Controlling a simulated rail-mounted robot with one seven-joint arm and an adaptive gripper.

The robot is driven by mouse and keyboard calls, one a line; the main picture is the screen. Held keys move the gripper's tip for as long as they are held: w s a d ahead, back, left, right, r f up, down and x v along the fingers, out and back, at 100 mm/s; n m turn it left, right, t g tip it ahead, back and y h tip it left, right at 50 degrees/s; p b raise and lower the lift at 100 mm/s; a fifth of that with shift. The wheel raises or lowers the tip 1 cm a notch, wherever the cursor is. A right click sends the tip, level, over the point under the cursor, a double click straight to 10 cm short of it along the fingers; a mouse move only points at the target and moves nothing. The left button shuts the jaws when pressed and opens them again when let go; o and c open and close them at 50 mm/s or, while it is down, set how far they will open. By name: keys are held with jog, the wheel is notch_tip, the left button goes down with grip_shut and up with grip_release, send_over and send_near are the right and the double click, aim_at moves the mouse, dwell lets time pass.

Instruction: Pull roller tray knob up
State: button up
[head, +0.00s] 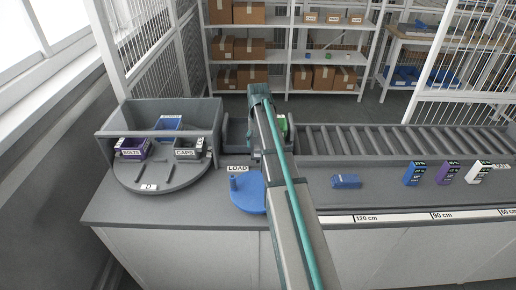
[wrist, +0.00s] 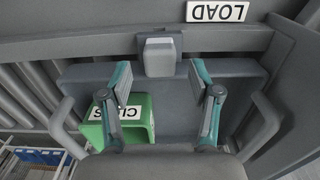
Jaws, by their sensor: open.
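The roller tray is grey; its rim shows in the wrist view (wrist: 85,72), and part of it shows in the head view (head: 236,132) behind my arm. The knob (wrist: 160,57) is a light grey block at the middle of the tray's edge, below the LOAD label. My gripper (wrist: 160,76) is open. Its two teal-tipped fingers stand on either side of the knob's line, with clear gaps and no visible contact. A green bin (wrist: 142,128) with a partly hidden label sits in the tray, partly behind the left finger. The knob is hidden in the head view.
A roller conveyor (head: 400,142) runs right of the tray. A round turntable (head: 165,178) with small bins stands left. Grey tray handles flank the gripper.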

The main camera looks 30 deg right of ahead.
aim_at(258, 147)
jog(key=shift+r+p, duration=1.75)
jog(key=shift+r, duration=1.45)
